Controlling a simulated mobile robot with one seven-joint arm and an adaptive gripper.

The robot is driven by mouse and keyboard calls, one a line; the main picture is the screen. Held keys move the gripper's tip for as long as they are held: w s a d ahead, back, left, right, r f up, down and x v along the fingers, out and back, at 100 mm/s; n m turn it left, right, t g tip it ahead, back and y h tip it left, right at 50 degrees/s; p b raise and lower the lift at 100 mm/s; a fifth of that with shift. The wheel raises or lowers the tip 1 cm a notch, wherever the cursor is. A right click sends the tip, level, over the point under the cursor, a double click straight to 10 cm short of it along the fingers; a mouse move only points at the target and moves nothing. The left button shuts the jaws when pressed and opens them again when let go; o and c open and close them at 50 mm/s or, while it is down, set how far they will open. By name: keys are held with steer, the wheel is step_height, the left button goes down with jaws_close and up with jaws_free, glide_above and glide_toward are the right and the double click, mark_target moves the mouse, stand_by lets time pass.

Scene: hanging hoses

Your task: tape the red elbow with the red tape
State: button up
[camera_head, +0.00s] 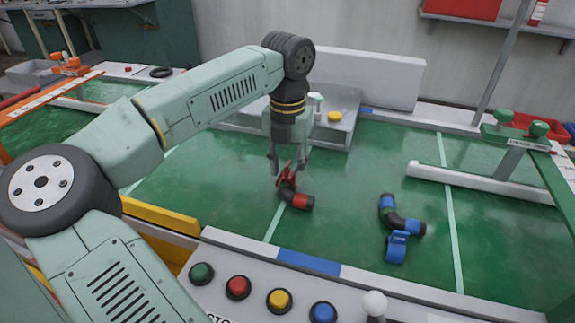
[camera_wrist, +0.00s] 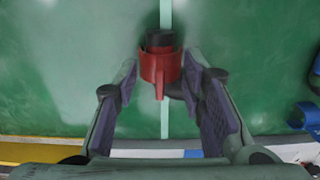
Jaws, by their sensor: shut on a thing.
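The red elbow (camera_head: 300,201) is a short dark bent pipe with a red band. It lies on the green table below my gripper (camera_head: 288,165). A red tape piece (camera_head: 286,176) is between my fingertips, just above or touching the elbow; I cannot tell which. In the wrist view, red material with a narrow tab (camera_wrist: 160,68) lies between the finger ends of my gripper (camera_wrist: 160,75). A dark pipe end shows above it, and a dark part runs behind the right finger. The fingers look well apart, and their contact with the tape is not clear.
A button panel (camera_head: 260,262) runs along the front edge. A grey tray (camera_head: 345,112) stands behind. Green table is clear between the pipes.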

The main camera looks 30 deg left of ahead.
steer(key=shift+f+b, duration=0.35)
steer(key=shift+f, duration=0.2)
stand_by(0.4)
steer(key=o, duration=1.2)
steer(key=shift+o, duration=0.2)
step_height(320, 180, up, 8)
steer(key=shift+f, duration=0.25)
